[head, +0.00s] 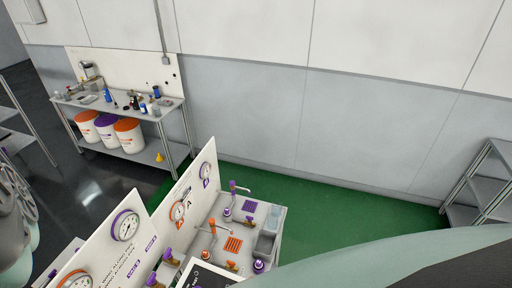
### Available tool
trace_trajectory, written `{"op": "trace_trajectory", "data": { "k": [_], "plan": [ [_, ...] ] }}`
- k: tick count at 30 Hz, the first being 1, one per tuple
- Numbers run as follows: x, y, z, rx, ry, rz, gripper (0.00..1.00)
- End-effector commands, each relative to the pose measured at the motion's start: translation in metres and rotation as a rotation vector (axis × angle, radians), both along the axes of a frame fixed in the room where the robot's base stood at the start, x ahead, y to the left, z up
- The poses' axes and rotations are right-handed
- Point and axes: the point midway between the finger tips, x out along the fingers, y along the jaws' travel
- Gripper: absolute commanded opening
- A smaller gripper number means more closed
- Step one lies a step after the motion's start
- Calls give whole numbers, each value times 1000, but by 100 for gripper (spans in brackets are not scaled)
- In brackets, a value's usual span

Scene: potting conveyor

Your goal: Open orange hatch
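An orange slatted square panel (233,244) lies flat on the grey counter top (262,220) at the bottom centre. It may be the orange hatch; no other clear orange hatch shows. It looks flush with the counter, but it is too small to tell whether it is open or shut. A similar purple slatted panel (250,206) lies just behind it. Orange fittings with a tap (212,226) stand at its left. My gripper is not in view; a pale green arm part of mine covers the bottom right.
White panels with gauges (125,225) rise along the counter's left side. A purple tap (233,188) stands behind. A workbench (160,106) with orange and purple buckets is at the back left. A shelf rack (482,185) stands at right. Green floor (330,200) is clear.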

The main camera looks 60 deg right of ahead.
Motion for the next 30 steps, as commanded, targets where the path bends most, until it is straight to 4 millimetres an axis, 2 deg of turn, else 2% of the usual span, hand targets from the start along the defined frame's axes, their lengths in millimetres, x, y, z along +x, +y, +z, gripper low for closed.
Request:
{"op": "trace_trajectory", "data": {
  "k": [9,27,30],
  "plan": [
    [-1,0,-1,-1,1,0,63],
    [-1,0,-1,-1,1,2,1],
    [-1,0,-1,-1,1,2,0]
  ]
}}
